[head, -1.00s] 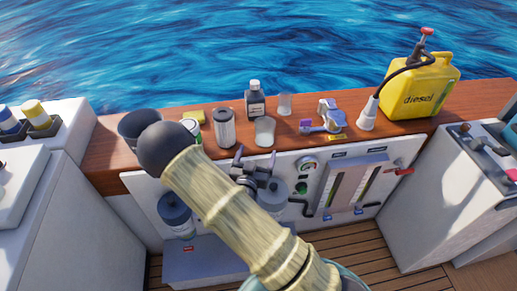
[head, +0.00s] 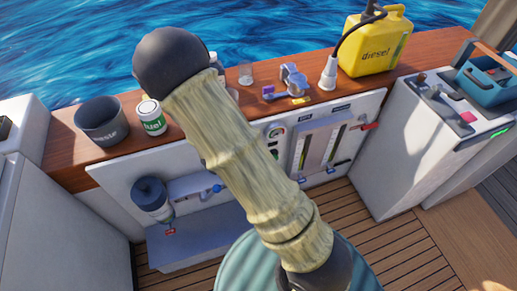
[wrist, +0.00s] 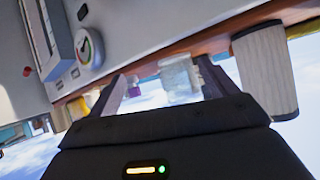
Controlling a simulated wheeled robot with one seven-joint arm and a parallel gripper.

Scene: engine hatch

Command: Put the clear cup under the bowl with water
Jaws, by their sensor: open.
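In the wrist view, tilted and upside down, my gripper (wrist: 165,78) is open with a dark finger on each side. A clear cup (wrist: 180,76) shows between the fingers, nearer the right one; I cannot tell if they touch it. In the head view my arm hides the gripper. A clear cup (head: 246,74) stands at the back of the wooden ledge, and a sliver of another clear one (head: 233,93) shows beside my arm. A filter with a bowl below (head: 152,198) hangs on the left of the white panel. Water in it cannot be made out; the second filter is hidden.
A white ribbed cylinder (wrist: 265,68) stands close beside the right finger.

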